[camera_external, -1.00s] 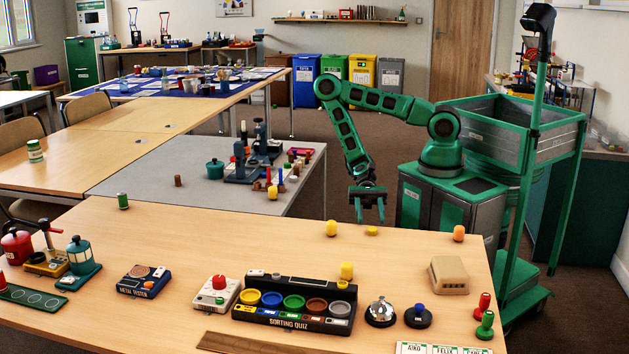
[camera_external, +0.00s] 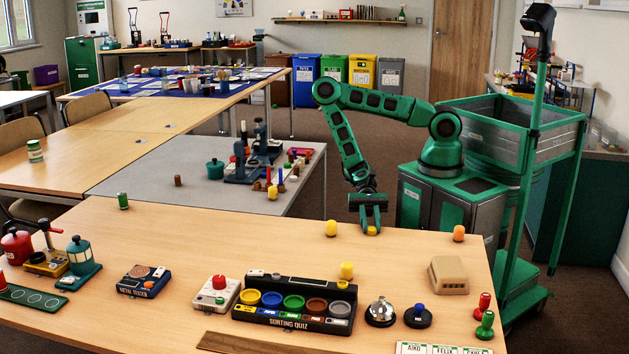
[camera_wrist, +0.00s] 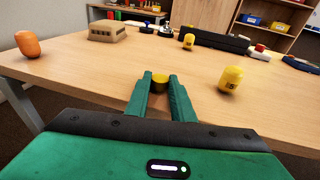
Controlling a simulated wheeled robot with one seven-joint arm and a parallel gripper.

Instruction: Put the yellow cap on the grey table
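The yellow cap (camera_external: 372,230) is a small, low yellow disc near the far edge of the wooden table. My gripper (camera_external: 371,229) reaches down to it, with one finger on each side. In the wrist view, the cap (camera_wrist: 160,78) fills the narrow gap between the fingertips (camera_wrist: 160,82), so the gripper looks shut on it. The cap appears still at table height, and the fingers partly hide it. The grey table (camera_external: 130,180) stands beyond the wooden table, to the left of my gripper.
Yellow pieces (camera_external: 331,228) (camera_external: 346,271) and an orange piece (camera_external: 459,233) stand near the cap on the wooden table (camera_external: 230,235). The grey table holds a dark device (camera_external: 241,168), a green pot (camera_external: 215,169) and small pieces. Its near left part is clear.

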